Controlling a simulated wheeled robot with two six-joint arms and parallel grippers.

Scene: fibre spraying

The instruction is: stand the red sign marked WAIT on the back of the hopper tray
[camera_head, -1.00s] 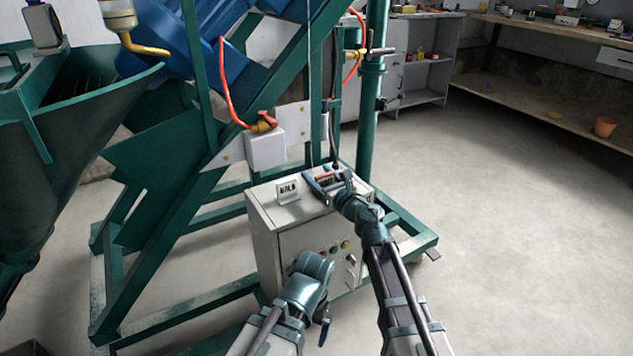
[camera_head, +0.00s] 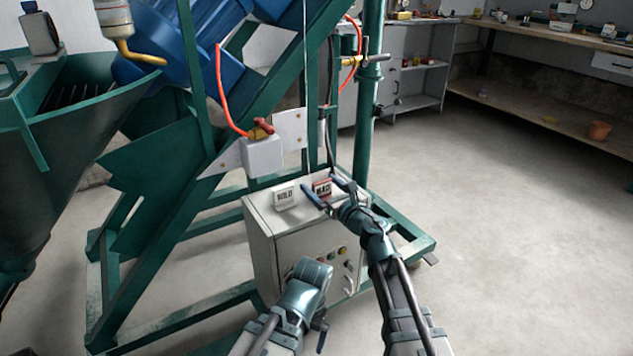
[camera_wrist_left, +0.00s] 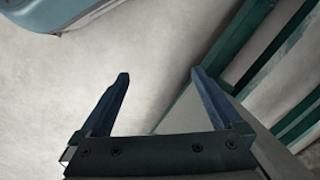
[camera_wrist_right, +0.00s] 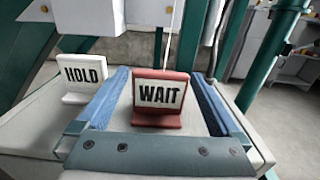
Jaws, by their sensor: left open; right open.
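The red sign (camera_head: 322,188) with a white WAIT plate stands upright on top of the grey control cabinet (camera_head: 259,212). In the right wrist view the WAIT sign (camera_wrist_right: 160,96) stands between the two blue fingers of my right gripper (camera_wrist_right: 160,76), with a gap on each side. That gripper (camera_head: 326,192) is open at the cabinet top in the head view. My left gripper (camera_wrist_left: 160,76) is open and empty over the floor, low in front of the cabinet; its fingers are mostly hidden in the head view. The green hopper (camera_head: 70,100) with a grate is at the far left.
A white HOLD sign (camera_head: 285,197) stands on the cabinet left of the WAIT sign. Green frame beams, a valve box (camera_head: 263,157) and an orange hose (camera_head: 224,95) rise behind and left. The floor at right is clear, up to a workbench (camera_head: 545,115).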

